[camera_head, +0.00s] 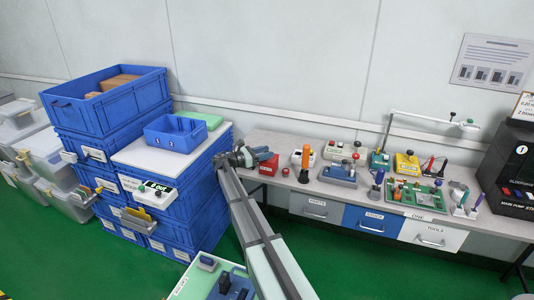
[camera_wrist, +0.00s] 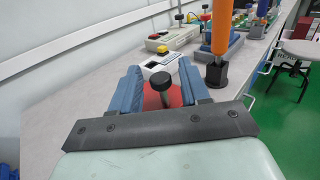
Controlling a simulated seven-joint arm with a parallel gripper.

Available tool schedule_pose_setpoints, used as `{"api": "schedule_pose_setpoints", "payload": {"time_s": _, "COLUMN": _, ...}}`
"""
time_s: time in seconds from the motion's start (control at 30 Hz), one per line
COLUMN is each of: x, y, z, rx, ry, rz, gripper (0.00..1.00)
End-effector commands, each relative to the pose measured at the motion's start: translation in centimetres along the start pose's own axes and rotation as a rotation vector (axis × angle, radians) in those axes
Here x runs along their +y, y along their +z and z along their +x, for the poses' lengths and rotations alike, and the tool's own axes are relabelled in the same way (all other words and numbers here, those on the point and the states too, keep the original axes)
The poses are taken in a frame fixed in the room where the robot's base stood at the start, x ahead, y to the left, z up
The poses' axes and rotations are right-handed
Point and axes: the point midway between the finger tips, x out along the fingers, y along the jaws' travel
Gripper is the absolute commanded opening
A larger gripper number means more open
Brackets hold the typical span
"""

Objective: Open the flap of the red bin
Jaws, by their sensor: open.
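The red bin (camera_head: 269,166) stands at the left end of the workbench, small and partly hidden by my gripper (camera_head: 247,157) in the head view. In the wrist view, red surface (camera_wrist: 176,97) shows between the two blue fingers of my gripper (camera_wrist: 160,70). A dark knob on a short stem (camera_wrist: 157,93) stands in front of that red surface, also between the fingers. The fingers are apart, with a gap around the knob. Whether either finger touches the knob or the bin cannot be told. The flap's edges are hidden.
An orange-handled tool in a dark holder (camera_wrist: 220,40) stands close on the right in the wrist view. A white box with a yellow button (camera_wrist: 162,56) is beyond. Blue stacked crates (camera_head: 190,190) stand left of the bench (camera_head: 330,192). Several testers line the bench.

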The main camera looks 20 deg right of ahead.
Motion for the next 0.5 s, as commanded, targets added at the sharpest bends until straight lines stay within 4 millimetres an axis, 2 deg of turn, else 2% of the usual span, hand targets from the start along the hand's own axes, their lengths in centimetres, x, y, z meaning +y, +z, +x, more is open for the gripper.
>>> {"api": "schedule_pose_setpoints", "payload": {"time_s": 0.2, "x": 0.02, "y": 0.01, "z": 0.97, "rx": 0.000, "ry": 0.001, "rz": 0.000, "gripper": 0.46}}
{"api": "schedule_pose_setpoints", "payload": {"time_s": 0.47, "x": 0.01, "y": 0.01, "z": 1.03, "rx": 0.000, "ry": 0.001, "rz": 0.000, "gripper": 0.46}}
{"api": "schedule_pose_setpoints", "payload": {"time_s": 0.5, "x": 0.01, "y": 0.01, "z": 1.03, "rx": 0.000, "ry": 0.001, "rz": 0.000, "gripper": 0.43}}
